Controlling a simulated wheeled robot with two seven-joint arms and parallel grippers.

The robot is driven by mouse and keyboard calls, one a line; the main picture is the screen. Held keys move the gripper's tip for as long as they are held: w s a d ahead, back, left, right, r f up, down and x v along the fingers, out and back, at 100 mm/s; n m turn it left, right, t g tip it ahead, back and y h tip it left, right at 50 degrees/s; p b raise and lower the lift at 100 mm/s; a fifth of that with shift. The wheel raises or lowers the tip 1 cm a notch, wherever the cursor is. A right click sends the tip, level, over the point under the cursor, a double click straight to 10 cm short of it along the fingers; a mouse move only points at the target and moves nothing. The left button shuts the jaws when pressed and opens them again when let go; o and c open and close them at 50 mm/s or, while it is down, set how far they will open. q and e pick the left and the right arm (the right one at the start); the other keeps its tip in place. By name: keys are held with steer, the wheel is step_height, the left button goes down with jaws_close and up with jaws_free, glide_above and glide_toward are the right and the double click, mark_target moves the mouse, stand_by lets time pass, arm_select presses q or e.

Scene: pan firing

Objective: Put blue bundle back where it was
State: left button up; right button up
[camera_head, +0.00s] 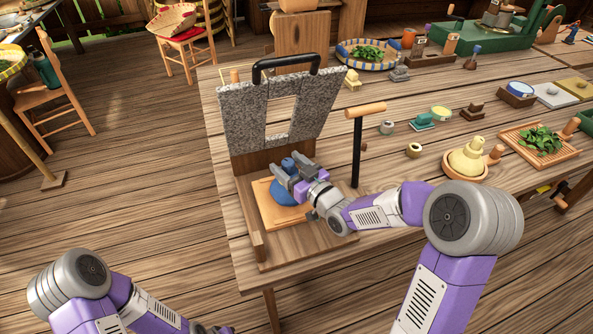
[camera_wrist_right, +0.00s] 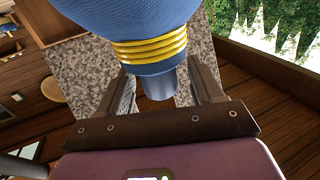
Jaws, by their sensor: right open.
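The blue bundle (camera_head: 283,193) sits on a light wooden board (camera_head: 268,216) inside the wooden press frame. In the right wrist view the bundle (camera_wrist_right: 135,15) fills the top, with gold bands round its neck and a blue end below them. My right gripper (camera_head: 290,176) is open at the bundle's top. In the wrist view its two fingers (camera_wrist_right: 160,90) stand either side of the blue end, with gaps visible. My left gripper (camera_head: 212,329) barely shows at the bottom edge, and its jaws cannot be made out.
A raised speckled stone plate (camera_head: 237,114) with a black handle (camera_head: 285,62) stands behind the bundle. A black post with a wooden crossbar (camera_head: 366,110) rises to its right. Bowls, small stamps and boards of leaves (camera_head: 540,140) cover the table further right.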

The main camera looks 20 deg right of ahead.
steer(key=shift+s+d+r, duration=0.1)
steer(key=shift+s+r, duration=0.05)
steer(key=shift+s, duration=0.05)
steer(key=b+v, duration=0.3)
steer(key=v, duration=0.8)
steer(key=shift+s, duration=0.3)
